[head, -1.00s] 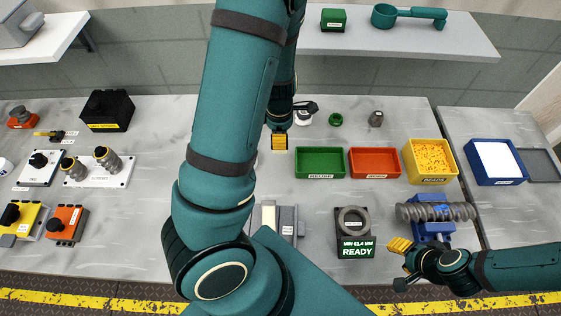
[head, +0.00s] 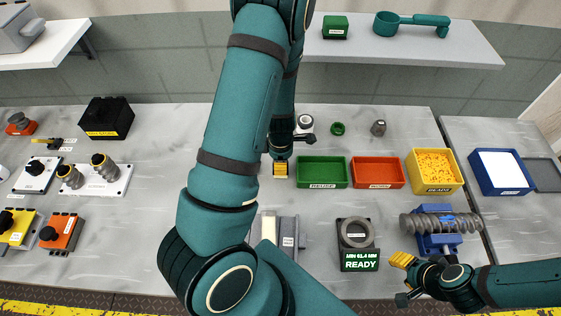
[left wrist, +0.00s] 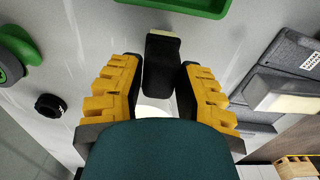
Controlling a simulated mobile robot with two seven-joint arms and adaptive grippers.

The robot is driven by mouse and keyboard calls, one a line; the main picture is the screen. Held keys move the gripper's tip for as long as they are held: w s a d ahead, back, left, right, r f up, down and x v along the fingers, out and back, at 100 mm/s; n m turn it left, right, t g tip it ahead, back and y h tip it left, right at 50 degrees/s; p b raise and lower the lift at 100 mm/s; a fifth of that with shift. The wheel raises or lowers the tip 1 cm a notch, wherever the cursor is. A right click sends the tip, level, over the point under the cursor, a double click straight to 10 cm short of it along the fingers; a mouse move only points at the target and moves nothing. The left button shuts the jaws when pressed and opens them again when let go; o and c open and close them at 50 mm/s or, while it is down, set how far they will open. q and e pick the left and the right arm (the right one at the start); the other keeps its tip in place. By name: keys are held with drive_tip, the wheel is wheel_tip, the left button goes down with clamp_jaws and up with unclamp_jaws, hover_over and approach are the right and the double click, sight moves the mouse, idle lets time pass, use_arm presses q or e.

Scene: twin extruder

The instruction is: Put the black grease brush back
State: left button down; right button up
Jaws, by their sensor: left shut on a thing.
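My left gripper (head: 280,170) is just left of the green tray (head: 322,172) in the head view. In the left wrist view my left gripper (left wrist: 160,92) has its yellow fingers on either side of a black piece with a pale end, which looks like the black grease brush (left wrist: 160,65). The brush cannot be made out in the head view, where my arm covers that area. My right gripper (head: 404,278) is at the lower right, in front of the blue stand with the screw; its opening is unclear.
An orange tray (head: 377,172) and a yellow bin (head: 434,171) stand right of the green tray. A grey block (head: 288,233), a ring on a black READY stand (head: 356,240) and a grey screw (head: 440,223) are nearer the front.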

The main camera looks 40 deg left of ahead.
use_arm(q)
drive_tip(key=shift+f, duration=0.15)
use_arm(e)
drive_tip(key=shift+f, duration=0.1)
use_arm(q)
drive_tip(key=c, duration=0.7)
unclamp_jaws()
drive_tip(key=shift+f+b, duration=0.1)
drive_tip(key=shift+b, duration=0.2)
use_arm(e)
drive_tip(key=shift+f, duration=0.2)
wheel_tip(320, 180, up, 3)
drive_tip(key=p, duration=0.3)
drive_tip(key=shift+r, duration=0.1)
use_arm(q)
drive_tip(key=shift+w+d+r, duration=0.1)
drive_tip(key=shift+r, duration=3.4)
drive_tip(key=shift+d+r, duration=0.1)
drive_tip(key=shift+r, duration=3.35)
